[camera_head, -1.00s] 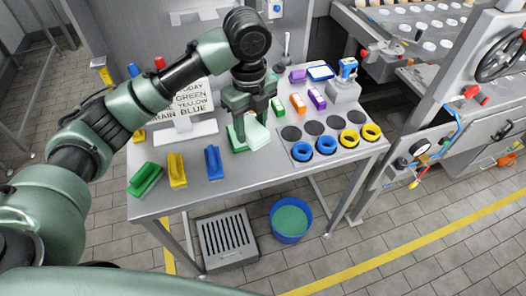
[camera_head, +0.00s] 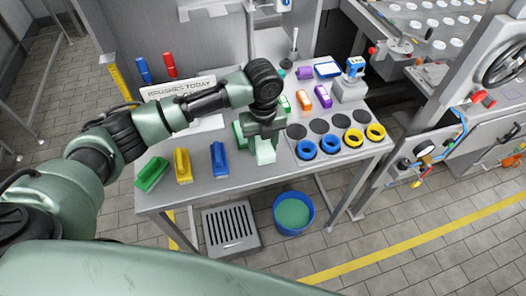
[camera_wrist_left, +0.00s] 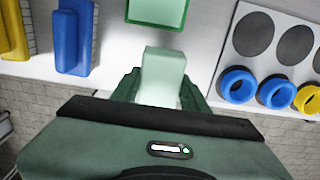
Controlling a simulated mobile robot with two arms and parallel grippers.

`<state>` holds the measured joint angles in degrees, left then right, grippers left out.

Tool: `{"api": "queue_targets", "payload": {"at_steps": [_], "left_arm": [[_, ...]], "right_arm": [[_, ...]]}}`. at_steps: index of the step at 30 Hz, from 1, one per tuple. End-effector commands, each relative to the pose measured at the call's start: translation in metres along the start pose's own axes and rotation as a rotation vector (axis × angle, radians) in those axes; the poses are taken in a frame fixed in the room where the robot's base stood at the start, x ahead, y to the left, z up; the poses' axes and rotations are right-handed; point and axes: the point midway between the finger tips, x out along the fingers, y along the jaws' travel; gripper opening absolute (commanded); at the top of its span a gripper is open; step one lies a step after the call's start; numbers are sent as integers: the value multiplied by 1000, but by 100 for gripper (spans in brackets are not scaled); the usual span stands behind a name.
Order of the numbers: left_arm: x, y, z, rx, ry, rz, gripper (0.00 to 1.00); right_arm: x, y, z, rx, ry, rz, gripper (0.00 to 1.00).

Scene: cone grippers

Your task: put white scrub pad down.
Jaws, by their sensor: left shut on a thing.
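The white scrub pad (camera_head: 265,153), a pale greenish-white block, is in my left gripper (camera_head: 264,139), near the front edge of the table. In the left wrist view the pad (camera_wrist_left: 162,76) sits between the two green fingers of my left gripper (camera_wrist_left: 161,92), which is shut on it. I cannot tell whether the pad touches the table. A green-rimmed pale tray (camera_wrist_left: 157,10) lies just beyond the pad; my gripper mostly hides it in the head view. My right gripper is not in view.
To the right, a plate with dark discs (camera_head: 320,126) holds blue (camera_head: 305,149) and yellow (camera_head: 354,137) rings. A sign (camera_head: 182,88) stands behind. A blue bucket (camera_head: 293,214) is below.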

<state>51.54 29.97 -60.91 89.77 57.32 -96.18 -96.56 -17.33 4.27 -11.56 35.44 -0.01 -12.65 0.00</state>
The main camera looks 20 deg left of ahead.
Motion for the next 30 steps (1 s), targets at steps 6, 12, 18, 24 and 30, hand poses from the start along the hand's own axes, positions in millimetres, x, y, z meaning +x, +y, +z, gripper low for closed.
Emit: {"api": "queue_targets", "payload": {"at_steps": [6,12,18,24,30], "left_arm": [[23,1,-1,1,2,3,12],[46,0,0,0,0,1,12],[48,0,0,1,-1,-1,12],[50,0,0,0,-1,0,50],[50,0,0,0,-1,0,66]], "right_arm": [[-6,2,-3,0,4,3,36],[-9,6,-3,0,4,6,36],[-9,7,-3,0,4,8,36],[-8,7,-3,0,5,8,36],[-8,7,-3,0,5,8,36]]}}
